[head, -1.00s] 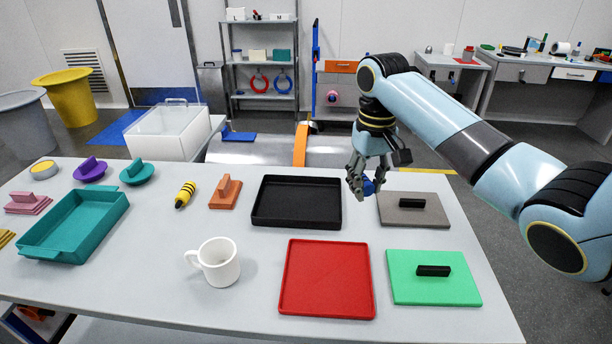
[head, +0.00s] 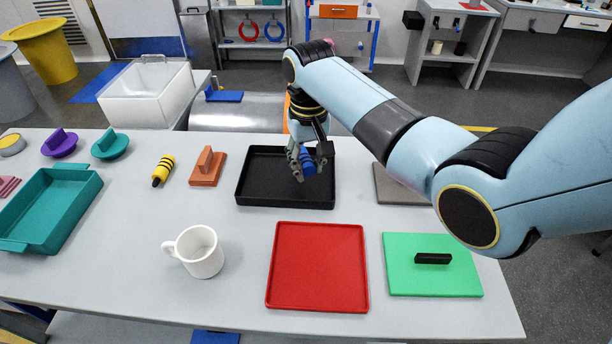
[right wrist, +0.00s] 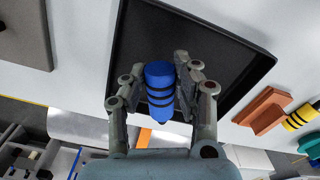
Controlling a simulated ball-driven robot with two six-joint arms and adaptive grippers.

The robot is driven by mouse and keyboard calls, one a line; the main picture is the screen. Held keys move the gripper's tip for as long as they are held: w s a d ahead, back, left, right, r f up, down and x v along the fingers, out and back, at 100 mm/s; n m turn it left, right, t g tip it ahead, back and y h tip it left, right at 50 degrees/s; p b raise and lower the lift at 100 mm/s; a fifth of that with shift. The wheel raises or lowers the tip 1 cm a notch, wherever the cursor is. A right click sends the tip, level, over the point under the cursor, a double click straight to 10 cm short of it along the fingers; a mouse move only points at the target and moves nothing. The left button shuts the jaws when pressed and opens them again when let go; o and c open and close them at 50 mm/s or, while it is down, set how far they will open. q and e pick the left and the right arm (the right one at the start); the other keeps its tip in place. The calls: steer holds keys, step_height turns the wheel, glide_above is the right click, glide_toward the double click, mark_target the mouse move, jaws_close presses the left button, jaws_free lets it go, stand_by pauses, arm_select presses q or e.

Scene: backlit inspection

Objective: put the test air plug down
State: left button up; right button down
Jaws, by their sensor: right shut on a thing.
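The test air plug is a blue cylinder with black bands (right wrist: 160,88); it also shows in the head view (head: 308,163). My right gripper (head: 303,165) is shut on it, with a finger on either side in the right wrist view (right wrist: 155,95). The gripper holds the plug over the right part of the black tray (head: 262,198). I cannot tell whether the plug touches the tray floor. The rest of the tray looks empty. My left gripper is in neither view.
A red tray (head: 318,267) and a green lid with a black handle (head: 433,275) lie in front. A white mug (head: 200,252) stands left of them. An orange handled block (head: 207,168) and a yellow-black plug (head: 163,170) lie left of the black tray. A grey lid (head: 395,187) lies right.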

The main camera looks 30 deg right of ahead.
mark_target(306, 175)
steer(key=shift+a+f, duration=0.25)
step_height(306, 175, down, 4)
steer(key=shift+r, duration=0.1)
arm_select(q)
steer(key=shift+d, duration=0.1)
arm_select(e)
steer(key=c, duration=1)
jaws_free()
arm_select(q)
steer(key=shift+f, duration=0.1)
arm_select(e)
step_height(306, 175, up, 12)
steer(key=shift+r+p, duration=0.1)
steer(key=shift+p, duration=0.2)
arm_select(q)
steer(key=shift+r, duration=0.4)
